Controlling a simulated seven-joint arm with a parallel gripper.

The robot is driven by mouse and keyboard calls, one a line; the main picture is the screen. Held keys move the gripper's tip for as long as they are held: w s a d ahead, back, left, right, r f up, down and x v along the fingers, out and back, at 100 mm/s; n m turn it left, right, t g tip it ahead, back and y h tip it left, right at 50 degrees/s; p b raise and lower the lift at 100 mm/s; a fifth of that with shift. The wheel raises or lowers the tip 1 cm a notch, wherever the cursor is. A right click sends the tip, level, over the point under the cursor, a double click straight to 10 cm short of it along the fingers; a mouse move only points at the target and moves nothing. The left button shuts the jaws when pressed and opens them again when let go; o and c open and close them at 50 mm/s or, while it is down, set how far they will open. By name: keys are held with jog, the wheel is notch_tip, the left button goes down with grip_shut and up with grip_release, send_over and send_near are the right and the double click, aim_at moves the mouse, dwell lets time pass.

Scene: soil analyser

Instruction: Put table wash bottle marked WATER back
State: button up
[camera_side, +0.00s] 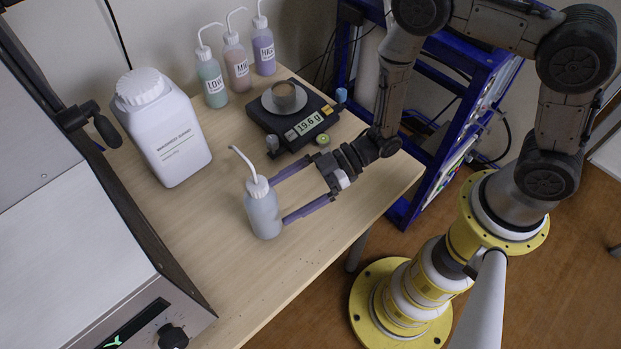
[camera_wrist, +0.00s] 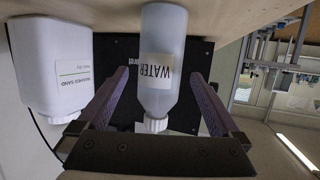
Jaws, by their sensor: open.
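The wash bottle marked WATER (camera_side: 263,212) is pale grey with a white cap and a bent spout, and stands upright on the table. Its label reads upside down in the wrist view (camera_wrist: 161,45). My gripper (camera_side: 279,202) is open, with its two purple fingers spread at the bottle's right. In the wrist view the fingers (camera_wrist: 153,80) lie to either side of the bottle, with visible gaps. The exact depth of the fingertips along the bottle is hard to tell.
Wash bottles LOW (camera_side: 213,84), MID (camera_side: 238,72) and HIGH (camera_side: 264,52) stand at the back. A scale (camera_side: 303,125) reading 19.6 g carries a cup (camera_side: 284,96). A large white jug (camera_side: 170,140) stands left, beside a grey machine (camera_side: 60,230). The table front (camera_side: 255,290) is clear.

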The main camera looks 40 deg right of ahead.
jog(key=v, duration=0.7)
jog(key=w+d+r+m+t+h, duration=0.2)
jog(key=w+d+r+t+h, duration=0.2)
jog(key=w+d+r+h, duration=0.45)
jog(key=d+r+m+h, duration=0.45)
jog(key=d+r, duration=0.35)
jog(key=d, duration=0.2)
jog(key=s+d+r+m+h, duration=0.25)
jog(key=s+r+m, duration=0.35)
jog(key=s, duration=0.4)
jog(key=s+a+r+m+g+y, duration=0.1)
jog(key=s+m+g, duration=0.1)
jog(key=s, duration=1)
jog(key=shift+a+r+g+y, duration=0.3)
jog(key=shift+g+y, duration=0.05)
jog(key=shift+g, duration=0.15)
